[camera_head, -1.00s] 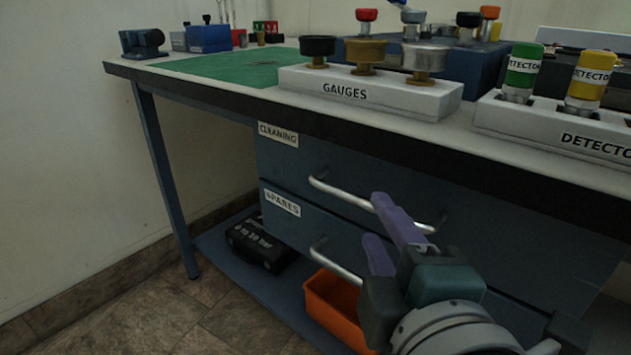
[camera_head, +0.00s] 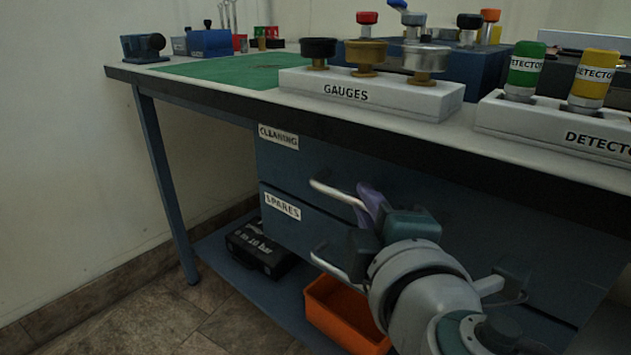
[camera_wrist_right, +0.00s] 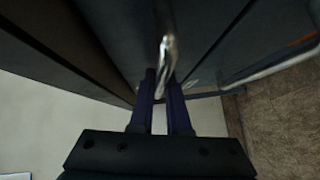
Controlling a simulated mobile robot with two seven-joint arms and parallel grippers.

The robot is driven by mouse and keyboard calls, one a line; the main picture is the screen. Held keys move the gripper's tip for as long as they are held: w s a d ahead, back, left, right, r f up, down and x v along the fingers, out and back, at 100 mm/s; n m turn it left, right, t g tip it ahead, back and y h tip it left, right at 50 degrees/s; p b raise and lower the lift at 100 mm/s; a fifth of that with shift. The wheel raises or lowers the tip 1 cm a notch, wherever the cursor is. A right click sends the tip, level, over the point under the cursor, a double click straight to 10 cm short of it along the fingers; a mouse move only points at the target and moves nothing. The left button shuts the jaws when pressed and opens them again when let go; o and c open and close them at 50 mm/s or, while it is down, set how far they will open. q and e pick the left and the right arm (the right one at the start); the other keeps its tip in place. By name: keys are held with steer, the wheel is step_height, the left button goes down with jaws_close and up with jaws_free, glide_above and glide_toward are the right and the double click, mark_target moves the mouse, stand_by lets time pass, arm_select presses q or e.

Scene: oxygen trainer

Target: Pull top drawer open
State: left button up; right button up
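The top drawer (camera_head: 290,160), labelled CLEANING, is flush in the dark blue cabinet under the bench. Its silver bar handle (camera_head: 335,193) runs along the front, and its right part is hidden behind my right gripper. My right gripper (camera_head: 369,200) is at this handle with its purple fingers close together. In the right wrist view the handle (camera_wrist_right: 165,62) passes between the two fingers (camera_wrist_right: 161,88), which appear shut on it. My left gripper is not in view.
Below is the SPARES drawer (camera_head: 284,207) with its own handle (camera_head: 327,266), close under my right wrist. An orange bin (camera_head: 345,315) and black case (camera_head: 258,247) sit on the low shelf. The gauges block (camera_head: 370,92) and detector block (camera_head: 555,125) stand on the bench.

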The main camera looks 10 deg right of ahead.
jaws_close()
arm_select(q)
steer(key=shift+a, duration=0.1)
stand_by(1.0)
